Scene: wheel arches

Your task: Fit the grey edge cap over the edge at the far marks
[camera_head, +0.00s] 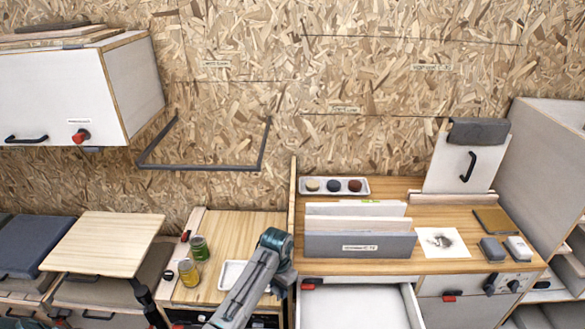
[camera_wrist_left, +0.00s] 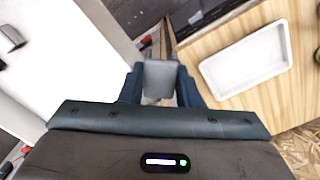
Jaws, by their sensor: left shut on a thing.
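My left gripper (camera_wrist_left: 160,85) is shut on the grey edge cap (camera_wrist_left: 160,75), a small smooth grey piece between the fingers in the left wrist view. In the head view my left gripper (camera_head: 284,281) points down near the front end of a thin upright panel (camera_head: 293,200) between the two worktops. In the wrist view a narrow wooden edge (camera_wrist_left: 166,38) runs away beyond the cap. I cannot tell whether the cap touches it. I cannot make out the marks. The cap is not clear in the head view. My right gripper is not in view.
A white tray (camera_head: 232,273) lies beside my left arm, with green (camera_head: 199,248) and yellow (camera_head: 188,272) jars to its left. An open white drawer (camera_head: 355,305) is to the right. A grey file box (camera_head: 330,245) stands on the right worktop. A white cabinet (camera_head: 60,95) overhangs at left.

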